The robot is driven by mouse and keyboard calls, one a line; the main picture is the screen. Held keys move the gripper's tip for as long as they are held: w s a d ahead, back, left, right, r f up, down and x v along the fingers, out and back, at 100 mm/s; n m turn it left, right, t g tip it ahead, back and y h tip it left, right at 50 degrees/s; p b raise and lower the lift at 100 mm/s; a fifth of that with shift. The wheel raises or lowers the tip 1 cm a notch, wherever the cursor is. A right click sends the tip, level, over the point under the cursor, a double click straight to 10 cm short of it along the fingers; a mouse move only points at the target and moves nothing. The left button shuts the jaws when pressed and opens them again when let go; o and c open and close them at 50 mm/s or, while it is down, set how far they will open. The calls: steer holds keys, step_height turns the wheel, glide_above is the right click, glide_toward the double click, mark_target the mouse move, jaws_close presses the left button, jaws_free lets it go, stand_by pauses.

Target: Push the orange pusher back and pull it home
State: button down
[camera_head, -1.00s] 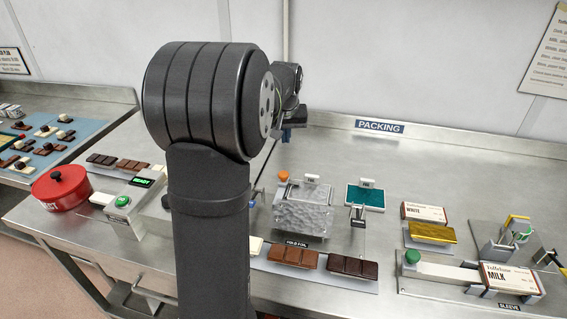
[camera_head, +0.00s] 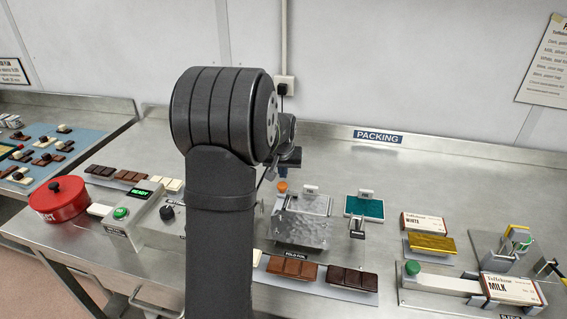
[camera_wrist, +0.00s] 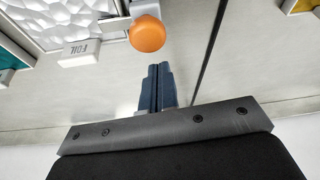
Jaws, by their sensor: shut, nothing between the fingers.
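The orange pusher knob (camera_head: 282,187) stands at the back left corner of the foil folding unit (camera_head: 301,232). In the wrist view the round orange knob (camera_wrist: 147,34) is at the top, beside the crumpled silver foil (camera_wrist: 62,20). My gripper (camera_wrist: 157,68) has its two blue fingers together, with nothing between them. The fingertips lie just below the knob in the wrist view, with a small gap in the picture. Whether they are at its height I cannot tell. In the head view my arm hides most of the gripper and the bench left of the unit.
A small FOIL sign (camera_wrist: 79,53) stands beside the foil. A teal pad (camera_head: 364,206) lies right of the unit. Chocolate bars (camera_head: 292,268) lie in front of it. A green-buttoned box (camera_head: 130,212) and red pot (camera_head: 59,198) are at left.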

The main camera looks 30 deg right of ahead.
steer(key=shift+s+a, duration=0.3)
steer(key=shift+s, duration=0.15)
steer(key=s+a, duration=0.5)
steer(key=shift+s+a, duration=0.3)
steer(key=shift+s+a+f, duration=0.1)
steer(key=shift+s+f, duration=0.05)
steer(key=w, duration=0.1)
steer(key=w+d+r, duration=0.1)
steer(key=w+d, duration=0.1)
steer(key=shift+w+d+r, duration=0.2)
steer(key=shift+r, duration=0.15)
steer(key=v, duration=0.9)
steer(key=shift+s, duration=0.15)
steer(key=shift+a, duration=0.1)
